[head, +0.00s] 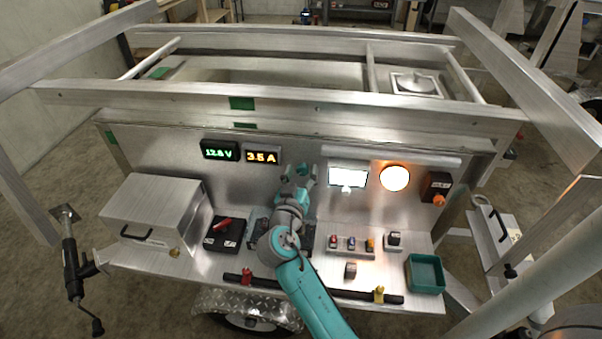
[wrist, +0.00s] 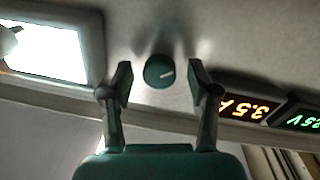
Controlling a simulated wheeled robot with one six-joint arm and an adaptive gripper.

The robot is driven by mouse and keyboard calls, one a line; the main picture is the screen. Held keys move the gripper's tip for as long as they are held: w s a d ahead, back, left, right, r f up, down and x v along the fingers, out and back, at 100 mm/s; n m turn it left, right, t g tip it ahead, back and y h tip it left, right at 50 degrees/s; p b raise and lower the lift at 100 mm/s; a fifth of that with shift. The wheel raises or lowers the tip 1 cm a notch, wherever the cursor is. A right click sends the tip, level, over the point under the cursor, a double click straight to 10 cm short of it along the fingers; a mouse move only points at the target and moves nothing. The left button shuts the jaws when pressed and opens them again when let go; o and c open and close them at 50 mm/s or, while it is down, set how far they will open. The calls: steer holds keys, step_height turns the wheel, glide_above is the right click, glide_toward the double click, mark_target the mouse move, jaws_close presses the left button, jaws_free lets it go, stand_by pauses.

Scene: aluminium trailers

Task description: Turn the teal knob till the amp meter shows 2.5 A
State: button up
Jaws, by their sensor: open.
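My gripper (wrist: 160,78) is open, one finger on each side of the knob with a visible gap on both sides. In the head view my gripper (head: 298,172) is at the panel, and I cannot clearly make out the knob there. The amp meter (head: 262,156) glows orange and reads 3.5 A. It also shows upside down in the wrist view (wrist: 243,109).
Right of my gripper are a lit white panel (head: 348,178) and a round lamp (head: 395,178). The shelf below holds a red-handled switch (head: 224,232), small switches and a teal tray (head: 425,274).

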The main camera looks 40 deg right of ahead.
jaws_close()
steer(key=shift+n, duration=0.4)
steer(key=n, duration=0.3)
steer(key=shift+f+n+t, duration=0.1)
steer(key=shift+n+t, duration=0.3)
steer(key=shift+n, duration=2.2)
